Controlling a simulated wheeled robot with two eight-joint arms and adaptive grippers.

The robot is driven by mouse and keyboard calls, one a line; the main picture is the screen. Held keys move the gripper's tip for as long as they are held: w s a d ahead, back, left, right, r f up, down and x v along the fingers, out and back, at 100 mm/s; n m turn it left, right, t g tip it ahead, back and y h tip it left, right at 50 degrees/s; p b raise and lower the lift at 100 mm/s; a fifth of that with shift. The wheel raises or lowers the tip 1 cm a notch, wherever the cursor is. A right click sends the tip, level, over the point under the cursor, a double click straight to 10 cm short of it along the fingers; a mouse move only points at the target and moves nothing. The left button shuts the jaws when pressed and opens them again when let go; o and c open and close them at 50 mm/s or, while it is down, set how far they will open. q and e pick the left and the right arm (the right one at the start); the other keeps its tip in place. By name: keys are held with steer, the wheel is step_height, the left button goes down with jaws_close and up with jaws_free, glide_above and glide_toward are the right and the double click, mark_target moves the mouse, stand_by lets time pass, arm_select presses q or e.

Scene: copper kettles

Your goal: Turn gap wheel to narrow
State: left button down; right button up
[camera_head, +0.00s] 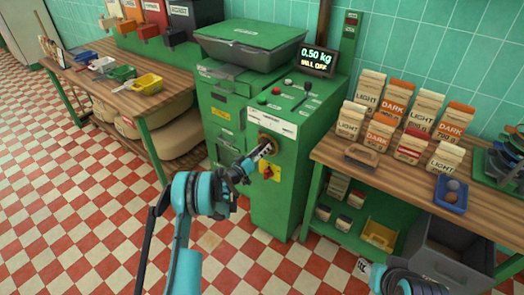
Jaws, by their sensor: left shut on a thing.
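The green mill (285,185) stands in the middle, its display (317,60) reading "0.50 kg" and "MILL OFF". The gap wheel (270,139) is a brown round part on the mill's front, below a white label strip. My left gripper (263,150) reaches it from the lower left and is shut on it; the fingers hide part of the wheel. The wheel's setting is too small to read. My right arm shows at the bottom right, with its gripper (366,268) low in front of the right bench, away from the mill; its fingers are unclear.
The right bench (335,153) holds several LIGHT and DARK bags (396,97) and a blue tray (451,193). The left bench (165,97) holds colored scoops. Checkered floor in front is clear.

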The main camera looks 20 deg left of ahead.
stand_by(0.5)
arm_select(q)
steer(key=c, duration=1)
jaws_free()
steer(key=v, duration=1.2)
steer(key=shift+r, duration=0.1)
